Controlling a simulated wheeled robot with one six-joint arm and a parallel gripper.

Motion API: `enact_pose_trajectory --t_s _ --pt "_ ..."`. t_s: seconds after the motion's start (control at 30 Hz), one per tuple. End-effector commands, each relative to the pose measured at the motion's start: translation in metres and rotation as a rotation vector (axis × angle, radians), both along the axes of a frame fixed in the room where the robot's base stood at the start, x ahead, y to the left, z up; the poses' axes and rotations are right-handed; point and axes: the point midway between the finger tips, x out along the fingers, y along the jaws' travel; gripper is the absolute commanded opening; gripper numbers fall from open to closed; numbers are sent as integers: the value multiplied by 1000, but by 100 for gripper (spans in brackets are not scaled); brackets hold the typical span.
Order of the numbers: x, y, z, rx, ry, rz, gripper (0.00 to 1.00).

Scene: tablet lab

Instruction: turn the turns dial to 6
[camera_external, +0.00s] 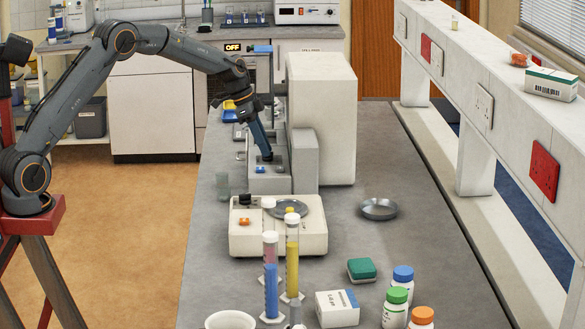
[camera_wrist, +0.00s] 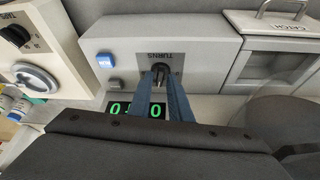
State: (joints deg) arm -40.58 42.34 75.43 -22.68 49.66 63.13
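The turns dial is a dark knob (camera_wrist: 161,70) on the pale front panel of the grey machine. The word TURNS (camera_wrist: 163,56) is printed beside it and appears upside down in the wrist view. My gripper (camera_wrist: 162,75) has its two blue fingers on either side of the knob, close together, with no clear gap seen. In the outside view my gripper (camera_external: 266,157) reaches down to the machine's low front panel (camera_external: 270,184). The fingers hide most of the knob's face, so its setting cannot be read. A green-lit display (camera_wrist: 118,110) shows zeros, partly covered by the fingers.
A blue button (camera_wrist: 105,61) and a grey button (camera_wrist: 114,85) sit left of the dial in the wrist view. A catch-labelled box (camera_wrist: 275,50) is at right. Measuring cylinders (camera_external: 271,285) stand nearer the outside camera.

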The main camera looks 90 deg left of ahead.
Motion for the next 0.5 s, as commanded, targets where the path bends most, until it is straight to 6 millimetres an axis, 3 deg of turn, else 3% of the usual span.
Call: enact_pose_trajectory --t_s 0.33,0.5 --pt "0 0 1 0 0 1 27" --pt "-5 1 14 1 -2 1 27"
